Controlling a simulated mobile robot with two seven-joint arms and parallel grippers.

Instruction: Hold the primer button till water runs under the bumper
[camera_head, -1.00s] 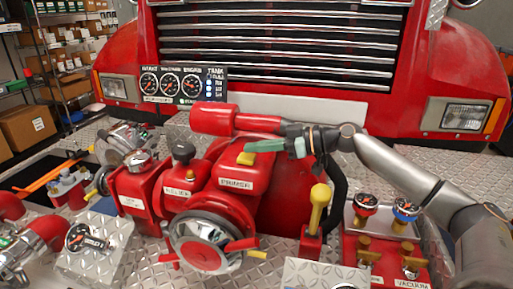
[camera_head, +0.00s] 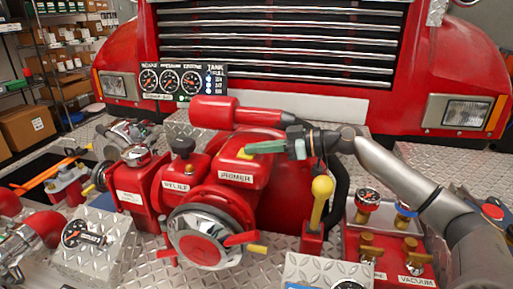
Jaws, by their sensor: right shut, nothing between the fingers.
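The red primer housing, with its white PRIMER label (camera_head: 236,177), stands at the middle of the pump. The primer button (camera_head: 243,156) is a small yellow piece on its top, mostly hidden by my fingertips. My right gripper (camera_head: 255,148) comes in from the right with green fingers, shut and empty. Its tips lie over the button and seem to touch it; how far the button is pressed cannot be told. The grey bumper (camera_head: 335,107) of the red truck runs behind the pump. My left gripper is not in view.
A gauge panel (camera_head: 184,81) stands behind the pump. A yellow-knobbed lever (camera_head: 321,188) rises just right of the primer, below my right arm. Red and blue gauges and brass valves are at the lower right. A red-and-chrome wheel (camera_head: 200,236) is in front.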

